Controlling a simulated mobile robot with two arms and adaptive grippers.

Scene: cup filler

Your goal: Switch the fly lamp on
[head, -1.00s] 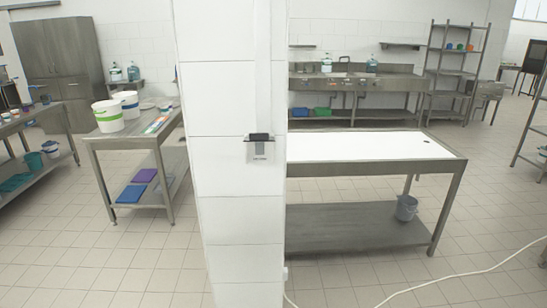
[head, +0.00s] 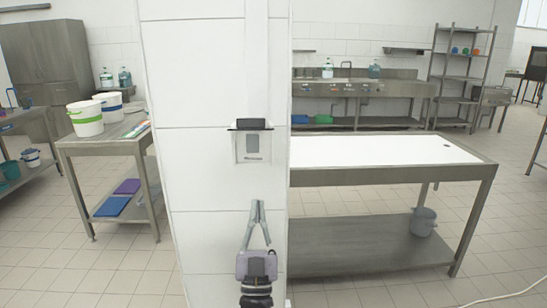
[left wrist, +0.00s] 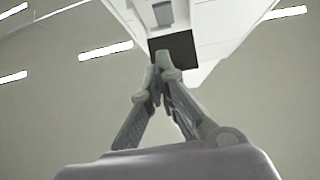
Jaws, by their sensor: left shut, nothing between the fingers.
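A switch plate (head: 239,154) sits on the white pillar, with a grey rocker (head: 252,143) in its middle and a black hood (head: 251,124) jutting out above it. A small label below the rocker is too blurred to read for sure. In the left wrist view the grey rocker (left wrist: 163,14) and the dark hood (left wrist: 184,46) show just beyond the fingertips. My left gripper (head: 258,204) is shut and empty, pointing up in front of the pillar, below the switch plate and apart from it. Its fingertips (left wrist: 163,62) overlap the hood in the wrist view. No lamp is clearly visible. My right gripper is out of view.
The pillar (head: 205,200) stands close in front. To its right is a steel table with a white top (head: 380,151) and a grey bucket (head: 423,222) on its lower shelf. To its left is a table (head: 105,147) with white tubs (head: 86,119). Tiled floor lies between.

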